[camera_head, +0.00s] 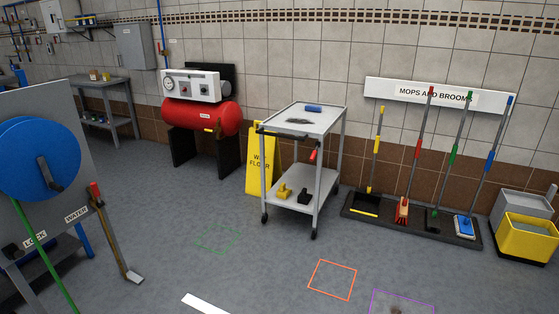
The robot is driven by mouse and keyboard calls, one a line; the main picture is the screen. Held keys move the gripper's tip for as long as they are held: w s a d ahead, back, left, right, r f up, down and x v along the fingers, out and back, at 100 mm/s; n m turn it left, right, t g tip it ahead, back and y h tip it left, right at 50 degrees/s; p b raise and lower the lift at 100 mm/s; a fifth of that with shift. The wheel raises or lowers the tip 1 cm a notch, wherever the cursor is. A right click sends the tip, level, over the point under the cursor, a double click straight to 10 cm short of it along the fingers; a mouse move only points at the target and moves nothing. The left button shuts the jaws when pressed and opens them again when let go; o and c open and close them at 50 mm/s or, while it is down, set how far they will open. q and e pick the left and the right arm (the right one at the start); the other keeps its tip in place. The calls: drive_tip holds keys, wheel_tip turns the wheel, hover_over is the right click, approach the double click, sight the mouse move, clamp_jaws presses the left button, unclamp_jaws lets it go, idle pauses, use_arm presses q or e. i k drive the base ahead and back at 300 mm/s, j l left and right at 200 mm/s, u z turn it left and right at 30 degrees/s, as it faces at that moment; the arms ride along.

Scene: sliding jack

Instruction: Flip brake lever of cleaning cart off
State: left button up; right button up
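The cleaning cart (318,122) stands on the floor near the middle of the head view, in front of the back wall. It is a grey two-shelf cart on dark casters, with a dark bar handle (284,134) along its near top edge. A short red-gripped lever (313,156) sits at the cart's near right post, below the top shelf, and looks tilted. It seems to be the brake lever, but its exact setting is too small to tell. Neither of my grippers is in view.
A yellow wet-floor sign (260,158) stands left of the cart, with a red tank (202,117) farther left. Mops and brooms (405,212) stand at right by a yellow bucket (527,238). A blue reel panel (73,225) fills the near left. The floor before the cart is open.

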sight(318, 144)
drive_tip(key=i+j+z, duration=0.2)
drive_tip(key=i, duration=0.35)
drive_tip(key=i+z, duration=0.15)
drive_tip(key=i, duration=0.45)
drive_tip(key=i+u, duration=0.15)
drive_tip(key=u, duration=0.4)
drive_tip(key=i+l+u, duration=0.15)
drive_tip(key=i+l, duration=0.15)
drive_tip(key=i+l+u, duration=0.2)
drive_tip(key=l, duration=0.25)
drive_tip(key=i+l+u, duration=0.15)
drive_tip(key=i+l, duration=0.2)
drive_tip(key=i+l+u, duration=0.15)
drive_tip(key=l, duration=0.4)
drive_tip(key=i+l, duration=0.35)
drive_tip(key=l, duration=0.3)
drive_tip(key=i+l, duration=0.2)
drive_tip(key=l, duration=0.1)
